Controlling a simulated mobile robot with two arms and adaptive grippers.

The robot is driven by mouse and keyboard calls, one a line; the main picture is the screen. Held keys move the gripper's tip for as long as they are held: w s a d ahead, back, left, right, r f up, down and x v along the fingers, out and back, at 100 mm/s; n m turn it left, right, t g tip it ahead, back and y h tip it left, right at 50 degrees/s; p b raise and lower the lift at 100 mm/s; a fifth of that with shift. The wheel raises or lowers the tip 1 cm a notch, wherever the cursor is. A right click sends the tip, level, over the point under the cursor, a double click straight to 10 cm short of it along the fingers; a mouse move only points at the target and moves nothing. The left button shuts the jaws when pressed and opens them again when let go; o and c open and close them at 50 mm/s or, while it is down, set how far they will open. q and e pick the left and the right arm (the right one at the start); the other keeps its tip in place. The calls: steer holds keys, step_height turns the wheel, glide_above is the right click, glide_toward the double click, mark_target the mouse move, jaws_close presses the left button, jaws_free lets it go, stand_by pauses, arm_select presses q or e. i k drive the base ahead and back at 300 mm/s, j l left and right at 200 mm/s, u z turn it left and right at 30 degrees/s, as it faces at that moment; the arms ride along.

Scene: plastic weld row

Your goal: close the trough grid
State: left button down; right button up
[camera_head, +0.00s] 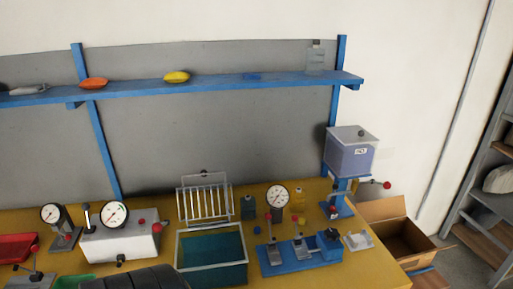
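The trough (212,275) is an open box with a pale rim and dark teal contents, on the yellow bench at the lower middle. Its grid (204,203), a pale frame with several upright bars, stands raised at the trough's back edge, with a small knob at its top. The trough's front is cut off by the bottom edge of the picture. Neither of my grippers shows in the head view. A dark ribbed shape (140,279) at the bottom edge partly covers the area left of the trough; I cannot tell what it is.
A white box with a dial gauge (120,243) stands left of the trough. A blue fixture with levers (298,254) and small bottles (248,207) are to its right. A blue shelf (220,83) runs above. A cardboard box (399,239) is right of the bench.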

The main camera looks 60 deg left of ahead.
mark_target(204, 172)
steer(key=u, duration=2.15)
